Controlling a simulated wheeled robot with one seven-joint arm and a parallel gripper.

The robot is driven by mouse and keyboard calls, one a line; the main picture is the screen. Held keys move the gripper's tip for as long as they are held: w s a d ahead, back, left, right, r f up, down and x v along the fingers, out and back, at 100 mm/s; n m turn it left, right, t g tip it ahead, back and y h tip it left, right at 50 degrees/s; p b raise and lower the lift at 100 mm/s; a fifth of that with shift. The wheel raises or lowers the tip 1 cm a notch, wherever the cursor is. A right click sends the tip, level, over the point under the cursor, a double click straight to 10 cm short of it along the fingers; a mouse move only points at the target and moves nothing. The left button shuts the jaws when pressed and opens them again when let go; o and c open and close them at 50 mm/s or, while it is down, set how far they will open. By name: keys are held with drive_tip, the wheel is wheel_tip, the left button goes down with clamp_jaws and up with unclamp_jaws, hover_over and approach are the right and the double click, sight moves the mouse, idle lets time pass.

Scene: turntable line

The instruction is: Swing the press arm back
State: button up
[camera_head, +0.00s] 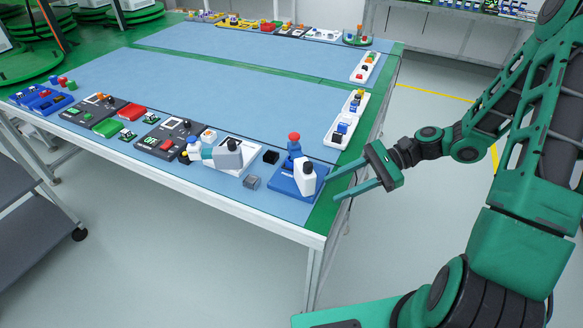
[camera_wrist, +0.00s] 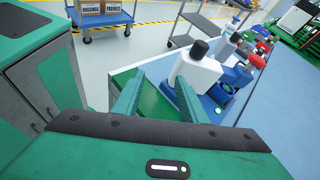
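A press-like device with a blue base (camera_head: 285,187) stands at the near right corner of the table. On it are a white upright part with a black knob (camera_head: 305,175) and a blue part with a red knob (camera_head: 294,137); I cannot tell for sure which is the press arm. In the wrist view the white part (camera_wrist: 196,72) leans up just beyond the right finger, with the blue base (camera_wrist: 213,112) below. My gripper (camera_head: 333,185) is open and empty, to the right of the device, its fingers pointing at it. My fingers also show in the wrist view (camera_wrist: 157,92).
White trays with small parts (camera_head: 341,131) line the table's right edge. The table's middle is clear. A cart with boxes (camera_wrist: 103,20) stands beyond.

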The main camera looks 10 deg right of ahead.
sight(303, 168)
drive_tip(key=w+a+r+m+t+y, duration=0.1)
drive_tip(key=w+r+m+t+y, duration=0.15)
drive_tip(key=w+m+y, duration=0.2)
drive_tip(key=shift+n, duration=0.25)
drive_tip(key=a, duration=1.1)
drive_tip(key=shift+r, duration=0.4)
drive_tip(key=shift+w, duration=0.1)
clamp_jaws()
